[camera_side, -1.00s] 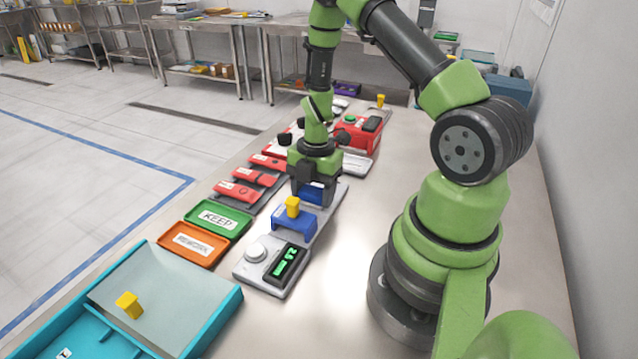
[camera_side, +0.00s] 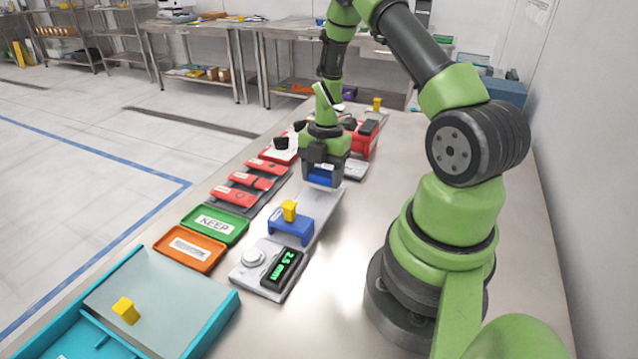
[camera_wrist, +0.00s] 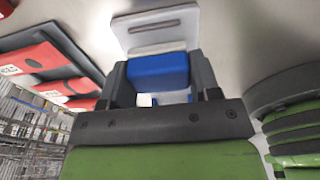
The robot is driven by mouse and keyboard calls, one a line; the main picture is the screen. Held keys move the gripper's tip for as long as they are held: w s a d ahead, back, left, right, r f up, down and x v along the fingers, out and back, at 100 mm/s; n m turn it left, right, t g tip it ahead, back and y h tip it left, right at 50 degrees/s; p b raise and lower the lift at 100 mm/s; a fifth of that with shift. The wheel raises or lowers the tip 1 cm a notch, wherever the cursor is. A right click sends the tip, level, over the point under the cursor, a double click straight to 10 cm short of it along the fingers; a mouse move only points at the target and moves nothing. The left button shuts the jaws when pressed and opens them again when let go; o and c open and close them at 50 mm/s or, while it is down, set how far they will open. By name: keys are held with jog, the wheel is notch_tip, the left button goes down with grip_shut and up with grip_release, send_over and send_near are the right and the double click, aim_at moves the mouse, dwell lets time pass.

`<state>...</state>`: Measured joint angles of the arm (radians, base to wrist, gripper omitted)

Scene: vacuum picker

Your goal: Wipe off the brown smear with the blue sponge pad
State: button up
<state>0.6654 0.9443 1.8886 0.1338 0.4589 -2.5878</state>
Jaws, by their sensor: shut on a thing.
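My gripper (camera_side: 322,180) is shut on the blue sponge pad (camera_side: 321,174) and holds it above the grey plate (camera_side: 322,205) on the bench. In the wrist view the blue pad (camera_wrist: 158,71) sits between the two fingers, with a paler layer along its far side.
A blue stand with a yellow block (camera_side: 289,211) and a scale with a green display (camera_side: 281,269) are in front. Green KEEP (camera_side: 215,223) and orange (camera_side: 189,248) trays lie to the left. A red device (camera_side: 366,140) stands behind.

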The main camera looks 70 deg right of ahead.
aim_at(314, 202)
jog(key=shift+r, duration=3.4)
jog(key=shift+a+f, duration=0.1)
jog(key=shift+f, duration=4)
jog(key=shift+a, duration=0.3)
jog(key=shift+c, duration=0.5)
jog(key=shift+a+f, duration=0.15)
jog(key=shift+a, duration=1.35)
jog(key=shift+d, duration=1.95)
jog(key=shift+a+r, duration=0.1)
jog(key=shift+r, duration=4)
